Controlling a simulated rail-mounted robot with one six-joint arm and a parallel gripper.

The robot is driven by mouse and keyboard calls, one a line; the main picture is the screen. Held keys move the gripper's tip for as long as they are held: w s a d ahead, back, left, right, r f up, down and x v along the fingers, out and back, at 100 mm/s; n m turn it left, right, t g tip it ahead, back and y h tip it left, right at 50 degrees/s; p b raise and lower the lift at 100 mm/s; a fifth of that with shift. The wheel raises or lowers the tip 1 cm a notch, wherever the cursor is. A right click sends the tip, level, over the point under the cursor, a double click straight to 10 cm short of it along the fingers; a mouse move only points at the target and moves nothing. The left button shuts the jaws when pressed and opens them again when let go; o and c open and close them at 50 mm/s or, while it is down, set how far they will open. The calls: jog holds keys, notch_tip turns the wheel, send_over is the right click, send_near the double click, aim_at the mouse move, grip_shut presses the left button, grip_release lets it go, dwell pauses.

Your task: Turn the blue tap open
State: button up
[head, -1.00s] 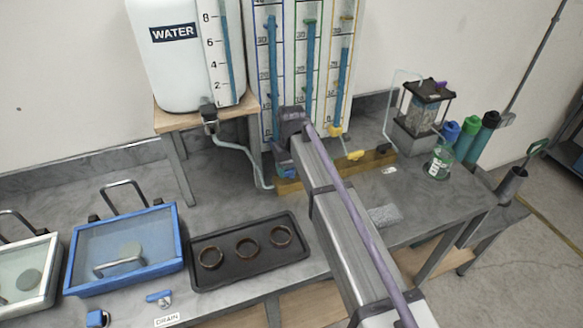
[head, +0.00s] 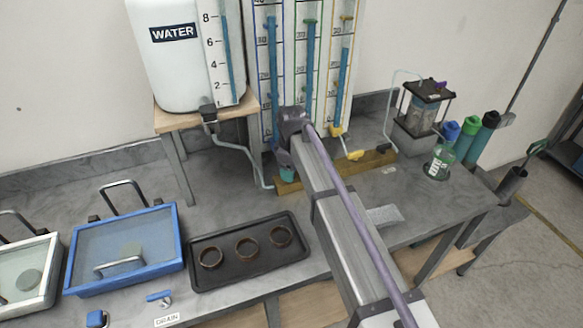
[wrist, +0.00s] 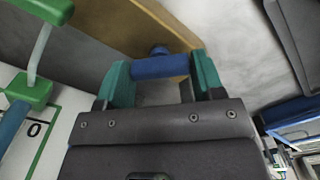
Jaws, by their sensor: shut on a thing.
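In the wrist view the blue tap's handle (wrist: 160,66) is a short blue bar. It lies crosswise between the two teal fingers of my gripper (wrist: 162,74), which is shut on it. A darker blue round part (wrist: 159,50) shows just behind the handle, against the wooden block (wrist: 140,28). In the head view my gripper (head: 287,174) is low in front of the blue-edged gauge tube (head: 273,75), at the left end of the wooden block. My arm hides most of the blue tap there.
A green tap (wrist: 32,88) is close beside my gripper in the wrist view. A yellow tap (head: 355,155) sits further right on the block. A hose (head: 240,150) runs down from the water tank (head: 180,60). A black tray (head: 205,281) with three rings lies in front.

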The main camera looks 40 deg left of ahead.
jog(key=n, duration=0.4)
jog(key=shift+n, duration=2)
jog(key=o, duration=0.9)
notch_tip(320, 180, up, 11)
jog(key=p, duration=1)
jog(key=shift+f+p, duration=0.1)
jog(key=shift+p, duration=0.3)
